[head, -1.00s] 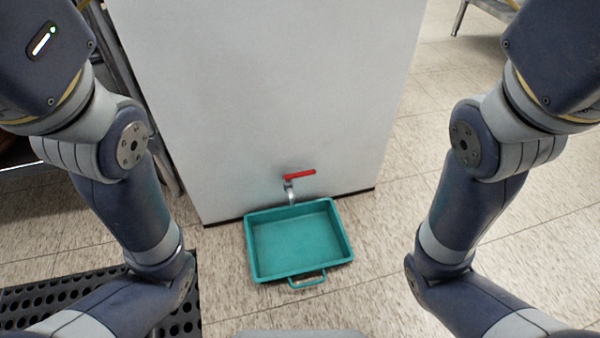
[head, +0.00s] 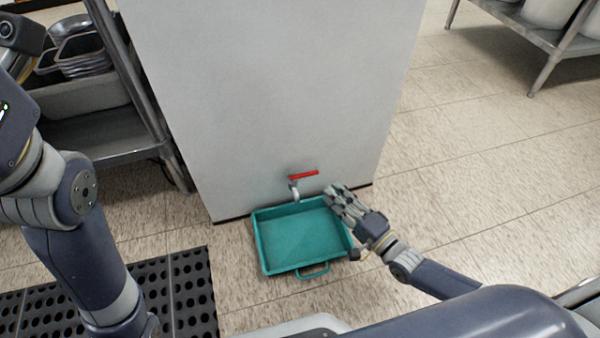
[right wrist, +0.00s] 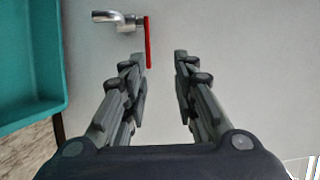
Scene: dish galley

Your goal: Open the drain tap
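The drain tap (head: 294,188) sticks out low on the front of a grey-white cabinet. Its red lever (head: 304,175) points to the right, crosswise to the spout. In the right wrist view the metal tap (right wrist: 118,18) and the red lever (right wrist: 148,42) show just beyond the fingers. A teal tray (head: 262,245) lies on the floor below the spout; it looks empty. My right gripper (head: 334,192) is open and empty, right of the tap and over the tray's right side. Its open fingers show in the right wrist view (right wrist: 160,62). My left gripper is out of view.
The cabinet (head: 265,90) stands on the tiled floor. A metal rack (head: 95,140) with pans is at left. A black perforated mat (head: 190,290) lies at lower left. A shelf (head: 540,40) stands at upper right. The floor at right is clear.

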